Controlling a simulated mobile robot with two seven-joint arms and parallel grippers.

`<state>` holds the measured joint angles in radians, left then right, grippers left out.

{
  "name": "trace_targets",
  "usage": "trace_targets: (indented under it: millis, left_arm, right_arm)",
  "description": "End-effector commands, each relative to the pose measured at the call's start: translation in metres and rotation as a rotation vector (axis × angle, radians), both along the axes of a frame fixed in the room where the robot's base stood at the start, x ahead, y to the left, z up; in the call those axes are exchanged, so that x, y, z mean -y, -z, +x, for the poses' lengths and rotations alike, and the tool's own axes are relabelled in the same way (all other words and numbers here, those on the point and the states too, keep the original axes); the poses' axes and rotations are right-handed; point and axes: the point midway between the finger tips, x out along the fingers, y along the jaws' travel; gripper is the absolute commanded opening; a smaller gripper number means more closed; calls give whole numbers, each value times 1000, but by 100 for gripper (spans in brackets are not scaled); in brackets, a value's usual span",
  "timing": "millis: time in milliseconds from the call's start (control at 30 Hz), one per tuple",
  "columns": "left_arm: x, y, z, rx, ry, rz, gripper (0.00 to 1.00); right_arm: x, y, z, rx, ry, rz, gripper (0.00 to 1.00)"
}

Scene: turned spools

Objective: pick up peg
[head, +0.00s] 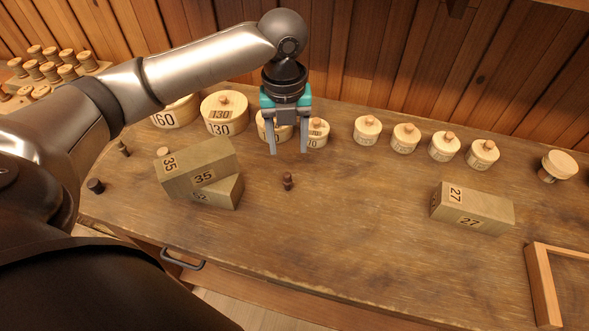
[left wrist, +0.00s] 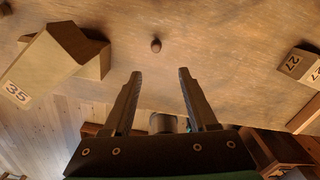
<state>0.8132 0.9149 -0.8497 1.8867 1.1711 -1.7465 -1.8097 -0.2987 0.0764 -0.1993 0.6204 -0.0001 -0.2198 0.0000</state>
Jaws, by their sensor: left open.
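A small dark reddish-brown peg (head: 288,181) stands upright on the wooden bench (head: 330,235), right of the stacked blocks. In the left wrist view the peg (left wrist: 156,45) shows from above, beyond the fingertips and roughly between their lines. My left gripper (head: 288,152) is open and empty, pointing down above the bench and behind the peg in the head view. Its two fingers (left wrist: 160,75) are apart in the left wrist view, and nothing is between them. My right gripper is in neither view.
Blocks marked 35 (head: 197,167) and 52 (head: 224,192) are stacked left of the peg. A block marked 27 (head: 472,208) lies to the right. Lidded round boxes, including one marked 130 (head: 224,114), line the back. A wooden frame (head: 541,285) sits front right. The bench's middle is clear.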

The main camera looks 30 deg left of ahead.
Motion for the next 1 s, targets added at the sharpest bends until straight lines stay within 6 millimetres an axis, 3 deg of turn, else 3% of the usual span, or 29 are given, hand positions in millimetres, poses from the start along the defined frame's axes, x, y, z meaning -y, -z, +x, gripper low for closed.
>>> trace_targets:
  millis: [100,233,600,1000]
  left_arm:
    - [-14,-13,2,-14,52,12,58]
    - [-19,-9,2,-23,79,13,58]
    - [-17,65,1,-24,80,13,58]
    - [-15,95,2,-21,79,12,58]
  right_arm:
    - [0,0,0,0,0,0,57]
    - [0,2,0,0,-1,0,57]
    - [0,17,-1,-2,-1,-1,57]
    - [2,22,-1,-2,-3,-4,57]
